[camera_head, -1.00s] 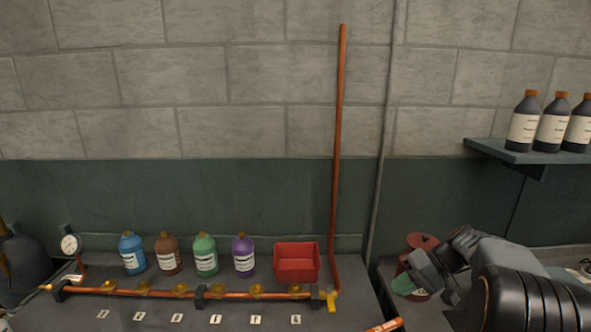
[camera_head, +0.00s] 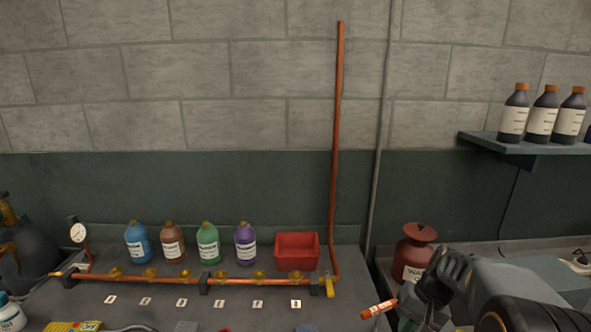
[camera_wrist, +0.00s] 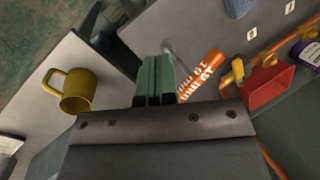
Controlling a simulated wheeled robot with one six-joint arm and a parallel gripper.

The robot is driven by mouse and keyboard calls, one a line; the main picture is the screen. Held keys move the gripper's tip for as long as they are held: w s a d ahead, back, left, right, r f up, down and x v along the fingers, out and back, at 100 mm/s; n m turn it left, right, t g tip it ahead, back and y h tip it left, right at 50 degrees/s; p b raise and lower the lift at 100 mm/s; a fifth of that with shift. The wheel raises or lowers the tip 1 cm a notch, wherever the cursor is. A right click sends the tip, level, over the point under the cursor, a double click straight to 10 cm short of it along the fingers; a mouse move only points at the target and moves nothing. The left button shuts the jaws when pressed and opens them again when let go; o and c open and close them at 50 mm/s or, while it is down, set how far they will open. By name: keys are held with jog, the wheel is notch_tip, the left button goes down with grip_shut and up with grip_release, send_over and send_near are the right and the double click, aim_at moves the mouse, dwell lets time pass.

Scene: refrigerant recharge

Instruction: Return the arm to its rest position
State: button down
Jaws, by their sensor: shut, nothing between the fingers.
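My gripper (camera_wrist: 155,78) shows in the wrist view with its two green fingers together and nothing between them. In the head view, my gripper (camera_head: 406,323) is at the lower right, partly cut off by the bottom edge, with my arm reaching in from the right. An orange tube with white lettering (camera_wrist: 203,72) lies just right of the fingers in the wrist view, outside them. The tube (camera_head: 379,309) also shows left of my gripper in the head view.
A dark red canister (camera_head: 419,249) stands behind my gripper. A red bin (camera_head: 297,262), several coloured bottles (camera_head: 208,247) and a copper pipe with yellow valves (camera_head: 240,282) are on the left bench. A yellow mug (camera_wrist: 76,94) is left of the fingers. A wall shelf (camera_head: 520,143) holds dark bottles.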

jog(key=s+a+f+n+t+h+b, duration=0.2)
jog(key=s+a+n+t+h+b, duration=0.1)
jog(key=s+a+b, duration=0.3)
jog(key=shift+s+a+f+n+t+h, duration=0.4)
jog(key=shift+s+a+n+h, duration=0.15)
jog(key=shift+s+a, duration=1.05)
jog(key=shift+s+d, duration=0.25)
jog(key=shift+s, duration=0.05)
